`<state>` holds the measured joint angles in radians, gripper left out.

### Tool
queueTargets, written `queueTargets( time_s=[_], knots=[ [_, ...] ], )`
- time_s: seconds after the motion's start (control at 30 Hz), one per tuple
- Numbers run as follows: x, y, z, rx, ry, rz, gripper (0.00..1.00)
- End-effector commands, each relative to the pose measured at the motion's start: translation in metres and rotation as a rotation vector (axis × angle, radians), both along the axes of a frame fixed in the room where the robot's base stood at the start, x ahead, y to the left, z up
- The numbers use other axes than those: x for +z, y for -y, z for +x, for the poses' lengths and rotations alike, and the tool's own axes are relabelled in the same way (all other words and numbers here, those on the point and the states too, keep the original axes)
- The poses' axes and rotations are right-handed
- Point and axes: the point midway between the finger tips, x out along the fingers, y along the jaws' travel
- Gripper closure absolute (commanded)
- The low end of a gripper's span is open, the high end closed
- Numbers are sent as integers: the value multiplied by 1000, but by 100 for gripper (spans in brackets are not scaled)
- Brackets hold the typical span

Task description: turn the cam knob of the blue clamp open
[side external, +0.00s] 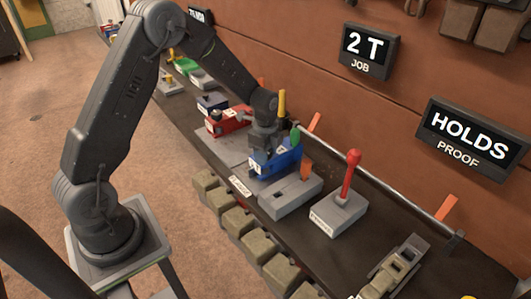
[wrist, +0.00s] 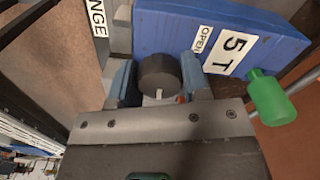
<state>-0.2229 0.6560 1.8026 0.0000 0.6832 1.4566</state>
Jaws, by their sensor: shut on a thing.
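The blue clamp (side external: 277,164) sits on a grey block on the bench; in the wrist view its blue body (wrist: 165,28) bears a white "5 T" label and a small "OPEN" label. The dark round cam knob (wrist: 159,70) carries a pale mark on its lower edge, with a small red spot to its right. My gripper (wrist: 158,82) has one finger on each side of the knob and is shut on it. In the side view my gripper (side external: 263,138) hides the knob. A green-tipped handle (side external: 295,138) rises behind the clamp, also seen in the wrist view (wrist: 272,97).
A red clamp (side external: 228,121) stands left of the blue one. A grey block with a red lever (side external: 349,178) stands to the right. Several olive pouches (side external: 238,220) line the bench's front.

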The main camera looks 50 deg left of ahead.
Motion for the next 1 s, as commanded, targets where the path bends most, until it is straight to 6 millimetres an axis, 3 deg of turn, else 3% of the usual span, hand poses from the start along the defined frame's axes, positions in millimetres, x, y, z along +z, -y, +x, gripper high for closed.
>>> queueTargets(
  time_s=[0.27, 1.0],
  knots=[
    [0, 0, 0, 167, 1, 0, 81],
    [1, 0, 0, 863, 1, 0, 81]
  ],
)
